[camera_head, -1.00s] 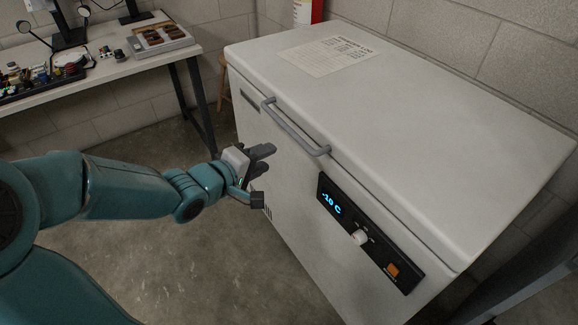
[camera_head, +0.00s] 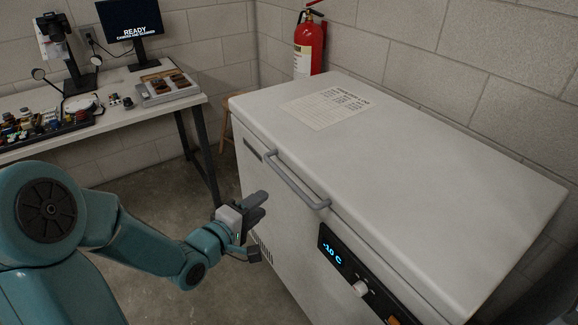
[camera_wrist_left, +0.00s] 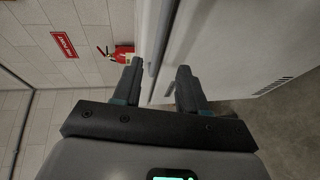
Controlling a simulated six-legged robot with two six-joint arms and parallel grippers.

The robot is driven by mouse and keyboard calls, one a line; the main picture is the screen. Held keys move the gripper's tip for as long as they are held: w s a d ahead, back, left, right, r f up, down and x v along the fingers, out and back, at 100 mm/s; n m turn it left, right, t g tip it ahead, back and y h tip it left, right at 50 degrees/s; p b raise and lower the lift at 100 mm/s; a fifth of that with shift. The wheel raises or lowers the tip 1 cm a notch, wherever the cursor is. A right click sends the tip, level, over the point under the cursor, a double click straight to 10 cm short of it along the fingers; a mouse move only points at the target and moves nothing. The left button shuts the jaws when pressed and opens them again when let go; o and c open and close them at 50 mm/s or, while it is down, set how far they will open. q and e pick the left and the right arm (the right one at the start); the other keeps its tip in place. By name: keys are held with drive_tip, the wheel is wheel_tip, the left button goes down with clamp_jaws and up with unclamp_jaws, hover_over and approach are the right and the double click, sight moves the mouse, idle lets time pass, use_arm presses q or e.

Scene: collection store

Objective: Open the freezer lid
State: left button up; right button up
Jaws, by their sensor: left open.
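The white chest freezer (camera_head: 285,230) fills the right of the head view. Its lid (camera_head: 420,150) is shut, with a printed sheet lying on top. A grey bar handle (camera_head: 295,182) runs along the lid's front edge. My left gripper (camera_head: 258,228) is open and empty in front of the freezer, below the handle and apart from it. In the left wrist view my two dark fingers (camera_wrist_left: 158,88) are spread, with the freezer's front (camera_wrist_left: 240,50) beyond them. My right gripper is not in view.
A black control panel (camera_head: 350,268) reads -10 C on the freezer front. A workbench (camera_head: 95,135) with a monitor and small items stands at the left. A fire extinguisher (camera_head: 309,45) hangs behind the freezer. Bare floor lies between bench and freezer.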

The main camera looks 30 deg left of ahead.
sight(288, 183)
use_arm(q)
drive_tip(key=w, duration=0.4)
drive_tip(key=w+f+p, duration=0.1)
drive_tip(key=w, duration=0.4)
drive_tip(key=w+f, duration=0.1)
drive_tip(key=w, duration=0.3)
drive_tip(key=shift+w+f, duration=0.2)
drive_tip(key=shift+f, duration=0.05)
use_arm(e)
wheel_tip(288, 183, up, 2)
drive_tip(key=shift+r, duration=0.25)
use_arm(q)
drive_tip(key=shift+c, duration=0.2)
clamp_jaws()
drive_tip(key=shift+r+p, duration=0.1)
drive_tip(key=shift+p, duration=0.2)
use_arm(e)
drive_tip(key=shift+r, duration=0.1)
